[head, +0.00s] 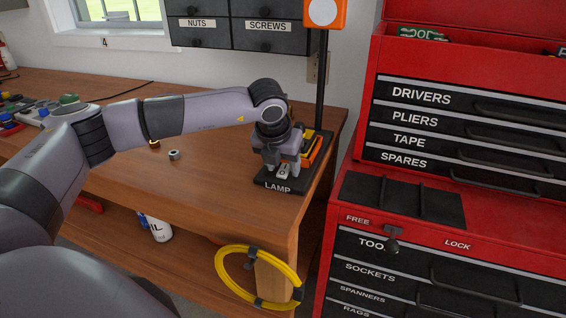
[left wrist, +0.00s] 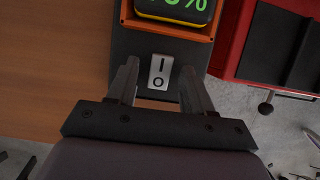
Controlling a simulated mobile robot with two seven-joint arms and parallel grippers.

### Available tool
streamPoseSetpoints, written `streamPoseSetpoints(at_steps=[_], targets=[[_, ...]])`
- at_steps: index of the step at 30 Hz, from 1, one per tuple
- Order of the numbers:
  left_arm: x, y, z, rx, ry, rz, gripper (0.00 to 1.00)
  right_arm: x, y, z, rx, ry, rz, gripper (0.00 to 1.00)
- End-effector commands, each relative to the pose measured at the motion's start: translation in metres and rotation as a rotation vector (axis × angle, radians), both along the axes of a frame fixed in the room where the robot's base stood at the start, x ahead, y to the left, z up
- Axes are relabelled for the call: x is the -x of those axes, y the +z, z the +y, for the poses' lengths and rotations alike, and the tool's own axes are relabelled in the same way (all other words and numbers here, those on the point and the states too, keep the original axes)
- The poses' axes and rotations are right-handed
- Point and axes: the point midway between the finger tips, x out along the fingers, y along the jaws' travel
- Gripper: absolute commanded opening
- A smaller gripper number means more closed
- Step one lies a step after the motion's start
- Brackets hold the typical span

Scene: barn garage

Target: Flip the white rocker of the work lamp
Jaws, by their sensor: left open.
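The white rocker (head: 283,171) sits on the black lamp base marked LAMP (head: 277,188), at the right end of the wooden bench. In the left wrist view the rocker (left wrist: 159,72) shows a line mark at its far end and a circle mark at its near end. My left gripper (head: 283,172) is over the base. In the left wrist view its two fingers (left wrist: 158,80) are open, one on each side of the rocker, with nothing between them but the rocker below. I cannot tell whether a finger touches it. My right gripper is not in view.
An orange-framed unit with a green percent display (left wrist: 178,14) stands just beyond the rocker. The lamp's black pole (head: 321,80) rises behind. A red tool chest (head: 455,185) stands close on the right. A small metal nut (head: 174,155) lies on the bench (head: 215,185).

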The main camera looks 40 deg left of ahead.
Motion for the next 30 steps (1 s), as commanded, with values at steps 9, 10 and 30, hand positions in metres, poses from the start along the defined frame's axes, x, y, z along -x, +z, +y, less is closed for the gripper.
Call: streamPoseSetpoints(at_steps=[9, 10, 30], targets=[[0.000, 0.000, 0.000, 0.000, 0.000, 0.000, 0.00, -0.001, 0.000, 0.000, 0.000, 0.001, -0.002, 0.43], [0.000, 0.000, 0.000, 0.000, 0.000, 0.001, 0.00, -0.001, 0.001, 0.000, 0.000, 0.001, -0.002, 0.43], [-0.010, 0.004, 0.002, 0.071, 0.003, 0.301, 0.00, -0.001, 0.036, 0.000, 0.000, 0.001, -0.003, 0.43]])
